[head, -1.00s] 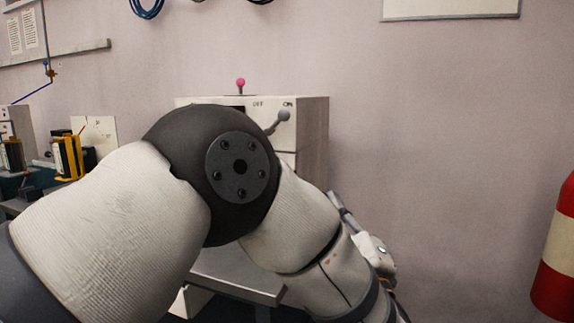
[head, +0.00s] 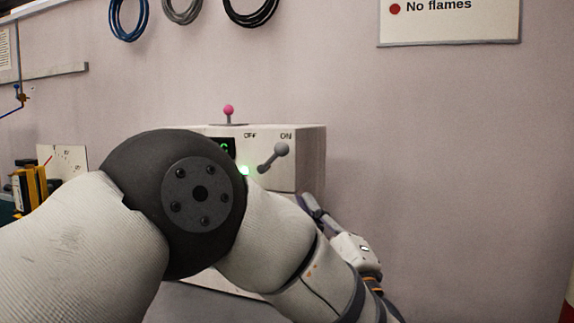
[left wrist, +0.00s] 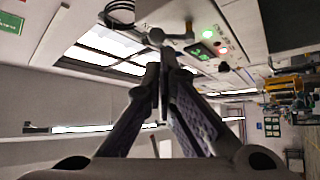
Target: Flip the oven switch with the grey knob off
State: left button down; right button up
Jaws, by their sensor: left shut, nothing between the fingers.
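The oven (head: 307,150) is a white box against the wall with OFF and ON labels. Its switch with the grey knob (head: 281,149) leans up and right, toward ON. A green light (head: 244,170) glows beside the switch. My left gripper (head: 312,205) is to the right of and below the switch, in front of the wall. In the left wrist view its fingers (left wrist: 160,68) are together and empty. The grey knob (left wrist: 156,36) is just past the fingertips there; I cannot tell whether they touch. My left arm hides the oven's lower front. My right gripper is out of view.
A pink-knobbed lever (head: 228,110) stands on top of the oven. Cable coils (head: 182,6) hang on the wall above, near a "No flames" sign (head: 450,22). Yellow-and-black parts (head: 28,185) stand at left. The wall right of the oven is clear.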

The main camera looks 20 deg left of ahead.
aim_at(281, 156)
pick_arm(q)
jog(key=x, duration=1.1)
jog(key=shift+w+a+r, duration=0.2)
jog(key=shift+w+a, duration=0.05)
jog(key=shift+a, duration=0.15)
